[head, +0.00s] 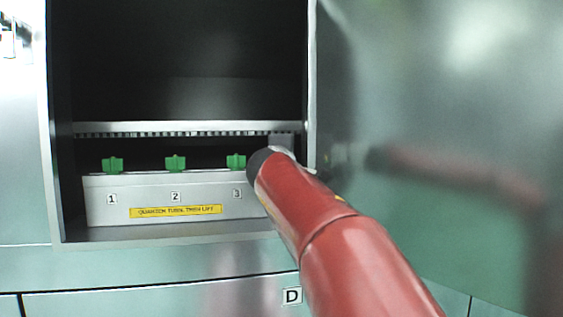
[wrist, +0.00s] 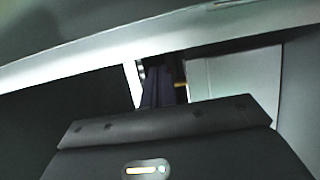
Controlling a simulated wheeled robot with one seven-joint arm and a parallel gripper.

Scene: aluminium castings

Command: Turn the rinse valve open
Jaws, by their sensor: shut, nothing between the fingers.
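Three green knobs stand in a row on a pale box (head: 110,214) inside an open cabinet in the head view: knob 1 (head: 112,165), knob 2 (head: 175,163) and knob 3 (head: 236,161). I cannot tell which thing is the rinse valve; no such label is readable. My red arm reaches in at the right, its dark wrist just right of knob 3. It hides the box's right end and most of my gripper. In the wrist view my gripper (wrist: 160,90) shows as a dark body with dark, narrow fingers beyond it, shut and empty. No knob is clear there.
A metal shelf edge (head: 180,128) runs close above the knobs. The cabinet's right side wall (head: 312,85) stands close to my arm. A shiny panel (head: 440,150) at the right mirrors the arm. A yellow label (head: 176,211) is on the box front.

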